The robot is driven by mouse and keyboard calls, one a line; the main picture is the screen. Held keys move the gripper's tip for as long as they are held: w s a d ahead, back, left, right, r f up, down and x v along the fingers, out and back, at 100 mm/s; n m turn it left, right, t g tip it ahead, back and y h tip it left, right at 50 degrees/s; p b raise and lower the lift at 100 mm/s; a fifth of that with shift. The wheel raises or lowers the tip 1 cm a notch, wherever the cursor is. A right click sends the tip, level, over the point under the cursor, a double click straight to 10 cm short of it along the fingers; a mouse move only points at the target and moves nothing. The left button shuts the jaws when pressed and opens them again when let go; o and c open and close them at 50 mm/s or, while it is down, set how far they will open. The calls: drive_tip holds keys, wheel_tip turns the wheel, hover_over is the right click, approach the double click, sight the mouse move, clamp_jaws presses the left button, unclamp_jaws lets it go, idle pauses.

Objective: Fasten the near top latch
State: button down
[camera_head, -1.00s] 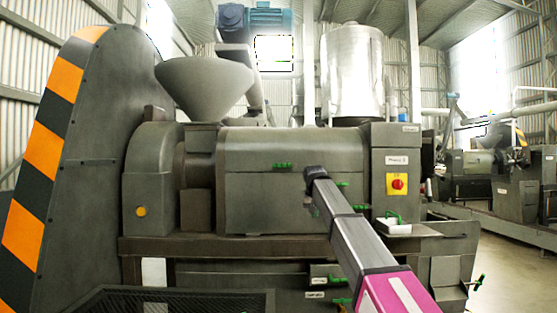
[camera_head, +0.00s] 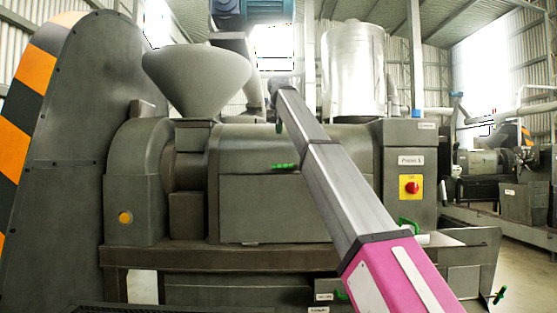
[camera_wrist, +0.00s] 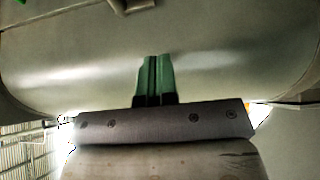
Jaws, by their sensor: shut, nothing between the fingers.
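The machine's grey barrel cover (camera_head: 262,205) fills the middle of the head view, and its curved surface also spans the wrist view (camera_wrist: 220,60). A small green latch handle (camera_head: 285,166) sits on the cover's front seam, left of my arm. My arm hides part of the front to the right of it. My gripper (camera_head: 279,127) is small and dark at the arm's far end, at the top edge of the cover. In the wrist view its two green fingers (camera_wrist: 154,60) are together and empty, over the cover. I cannot tell whether they touch it.
A grey cone hopper (camera_head: 197,80) stands above the machine at left, and a shiny tank (camera_head: 353,70) behind it. A control box with a red button (camera_head: 411,188) is right of my arm. A dark bracket (camera_wrist: 132,4) shows at the wrist view's top edge.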

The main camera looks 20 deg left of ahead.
drive_tip(key=shift+w+a+r, duration=0.15)
drive_tip(key=shift+w+r, duration=0.1)
drive_tip(key=shift+r, duration=0.05)
drive_tip(key=shift+w+f, duration=0.1)
drive_tip(key=shift+f, duration=0.05)
hover_over(284, 166)
drive_tip(key=a, duration=0.2)
drive_tip(key=f, duration=0.7)
drive_tip(key=shift+a+f, duration=0.2)
drive_tip(key=shift+f, duration=0.1)
wheel_tip(284, 166, down, 3)
drive_tip(key=shift+d+f, duration=0.1)
drive_tip(key=shift+f, duration=0.6)
drive_tip(key=shift+s+f, duration=0.1)
drive_tip(key=shift+s, duration=0.1)
